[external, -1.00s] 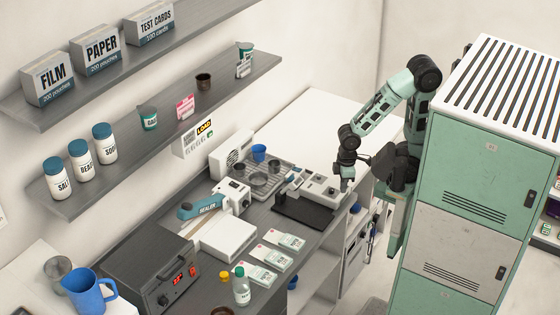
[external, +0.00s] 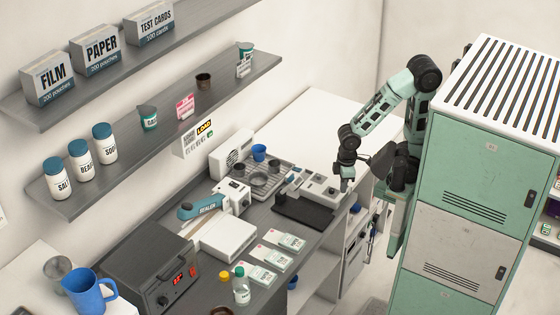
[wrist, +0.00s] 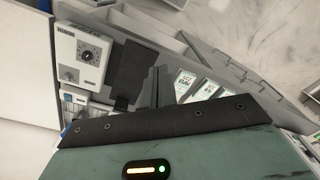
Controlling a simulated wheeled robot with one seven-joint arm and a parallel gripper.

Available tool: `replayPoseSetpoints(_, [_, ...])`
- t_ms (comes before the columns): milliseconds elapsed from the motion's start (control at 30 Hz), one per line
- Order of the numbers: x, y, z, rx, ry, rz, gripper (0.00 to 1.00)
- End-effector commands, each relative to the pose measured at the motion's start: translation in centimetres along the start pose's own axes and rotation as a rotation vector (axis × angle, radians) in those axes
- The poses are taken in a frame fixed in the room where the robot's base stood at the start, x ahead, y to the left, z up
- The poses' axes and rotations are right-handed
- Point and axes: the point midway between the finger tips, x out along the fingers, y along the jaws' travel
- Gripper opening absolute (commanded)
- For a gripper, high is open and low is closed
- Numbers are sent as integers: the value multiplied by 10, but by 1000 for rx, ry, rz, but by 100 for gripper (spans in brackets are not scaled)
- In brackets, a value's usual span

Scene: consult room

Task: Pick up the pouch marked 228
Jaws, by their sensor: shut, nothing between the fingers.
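Three white-and-green pouches lie in a row on the grey counter: a far one (external: 286,241), a middle one (external: 271,257) and a near one (external: 256,274). Their numbers are too small to read, so I cannot tell which is marked 228. Pouches also show in the wrist view (wrist: 186,84), partly cut off by my own wrist housing. My gripper (external: 345,184) is shut and empty, above the white device at the counter's right end. It is apart from the pouches, beyond them and to their right.
A black flat plate (external: 303,211) lies between the pouches and the white device (external: 321,190). The sealer (external: 202,207) and its white box (external: 229,238) stand left of the pouches. A green locker (external: 470,170) stands right of my arm.

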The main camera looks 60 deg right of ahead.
Motion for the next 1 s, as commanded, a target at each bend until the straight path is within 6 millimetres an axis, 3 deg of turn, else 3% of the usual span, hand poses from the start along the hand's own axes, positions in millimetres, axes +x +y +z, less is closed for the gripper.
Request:
replayPoseSetpoints(467, [0, 0, 0, 0, 0, 0, 0])
replayPoseSetpoints(767, [0, 0, 0, 0, 0, 0, 81])
replayPoseSetpoints(1000, [0, 0, 0, 0, 0, 0, 84])
